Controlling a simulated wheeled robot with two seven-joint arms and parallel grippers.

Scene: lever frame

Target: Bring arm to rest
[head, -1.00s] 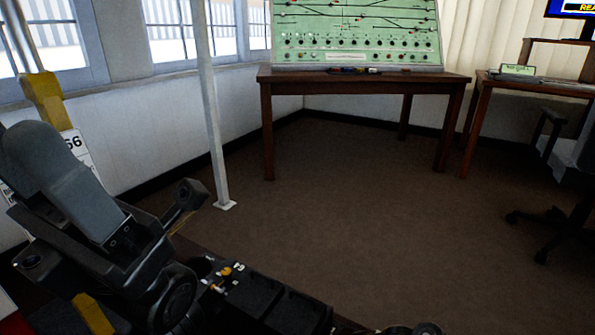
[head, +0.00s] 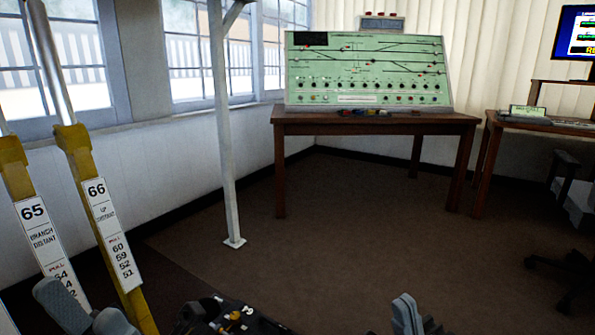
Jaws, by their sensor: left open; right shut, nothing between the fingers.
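My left gripper (head: 86,312) shows at the bottom left edge. Its two grey fingers stand apart with nothing seen between them. It is in front of the lower parts of two yellow levers, lever 65 (head: 36,225) and lever 66 (head: 98,200); I cannot tell whether it touches either. My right gripper (head: 407,314) shows at the bottom edge, right of centre, over the brown floor. It is shut and holds nothing that I can see. Most of both arms is cut off below the picture.
A white post (head: 226,150) stands right of the levers. A brown table (head: 380,125) with a green track panel (head: 368,68) is at the back. A desk (head: 490,150) and dark chair (head: 570,270) are at the right. The middle floor (head: 350,230) is clear.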

